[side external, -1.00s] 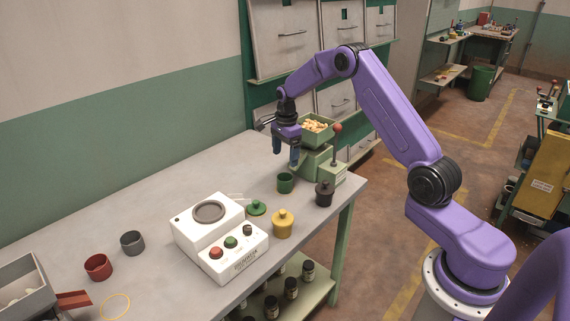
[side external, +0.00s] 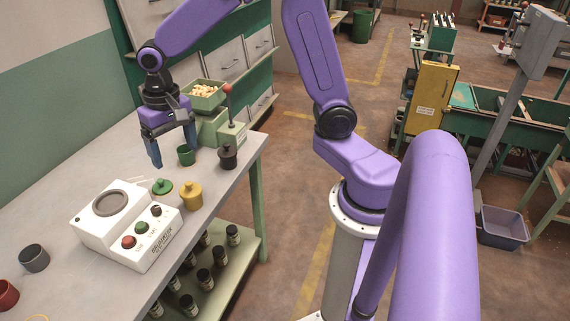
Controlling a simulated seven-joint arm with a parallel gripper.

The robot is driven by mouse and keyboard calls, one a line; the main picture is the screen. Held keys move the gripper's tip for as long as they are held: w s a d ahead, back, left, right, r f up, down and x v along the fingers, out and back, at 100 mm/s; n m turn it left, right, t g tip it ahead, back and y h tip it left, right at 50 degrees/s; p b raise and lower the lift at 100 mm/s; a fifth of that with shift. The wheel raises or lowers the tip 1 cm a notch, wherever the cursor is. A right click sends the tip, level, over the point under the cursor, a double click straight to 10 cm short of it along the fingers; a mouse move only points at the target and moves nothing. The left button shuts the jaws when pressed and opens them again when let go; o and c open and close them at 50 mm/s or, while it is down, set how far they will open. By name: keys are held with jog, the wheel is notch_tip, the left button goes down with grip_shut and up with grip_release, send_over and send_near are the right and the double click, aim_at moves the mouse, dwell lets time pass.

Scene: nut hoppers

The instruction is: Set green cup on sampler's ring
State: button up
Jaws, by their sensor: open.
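The green cup (side external: 186,155) stands upright on the table below the nut hopper. My gripper (side external: 174,154) points down with its blue fingers apart, one on the left of the cup and one near its right rim in the picture. Whether the fingers straddle the cup or stand in front of or behind it, I cannot tell. The sampler (side external: 125,222) is a white box with a grey ring (side external: 109,203) on top and red, green and black buttons. The ring is empty.
The green hopper (side external: 204,95) with nuts is behind. A grey cup (side external: 34,258) and a red cup (side external: 7,294) are at left.

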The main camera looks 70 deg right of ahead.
jog(key=s+d+r+n, duration=0.1)
jog(key=s+n, duration=1.5)
jog(key=s, duration=0.9)
jog(key=shift+d, duration=0.15)
